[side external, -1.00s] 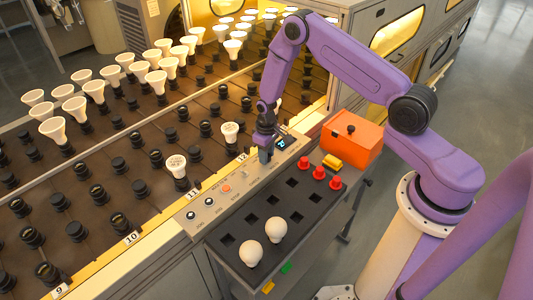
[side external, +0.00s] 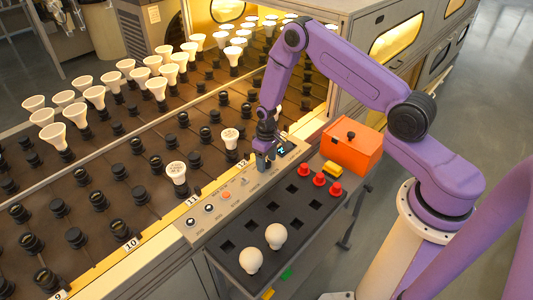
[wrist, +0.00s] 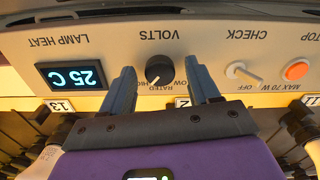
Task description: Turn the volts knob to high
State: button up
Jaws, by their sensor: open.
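The black volts knob (wrist: 159,70) sits on the beige control panel (wrist: 215,45), under the inverted VOLTS label in the wrist view. A small pale mark shows at its lower left. LOW, RATED and HIGH are partly readable around it. My gripper (wrist: 158,76) is open, with one blue-grey finger on each side of the knob. A gap shows between the knob and each finger. In the side view, my gripper (side external: 265,163) points down at the panel and hides the knob.
A lit display (wrist: 72,76) reads 25 C beside the knob. On the other side are a check toggle (wrist: 243,74) and an orange stop button (wrist: 296,70). A black tray (side external: 262,222) with two white bulbs and an orange box (side external: 352,148) stand nearby.

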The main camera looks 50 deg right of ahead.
aim_at(267, 162)
notch_tip(267, 162, up, 17)
jog(key=shift+r, duration=0.2)
dwell(0.5)
jog(key=s+a+r+n, duration=0.3)
jog(key=s+a+r, duration=0.2)
jog(key=s, duration=0.2)
jog(key=s+a+r+n, duration=0.2)
jog(key=s+a+r, duration=0.3)
jog(key=s+a, duration=0.15)
jog(key=s+d+r+n, duration=0.1)
jog(key=s+r+n, duration=0.1)
jog(key=s, duration=0.8)
jog(key=s+d+r+n, duration=0.1)
jog(key=s+d+n, duration=0.1)
jog(key=s, duration=0.8)
jog(key=shift+s+r+n, duration=0.25)
jog(key=shift+r+n, duration=0.15)
jog(key=shift+n, duration=0.5)
jog(key=shift+d, duration=0.1)
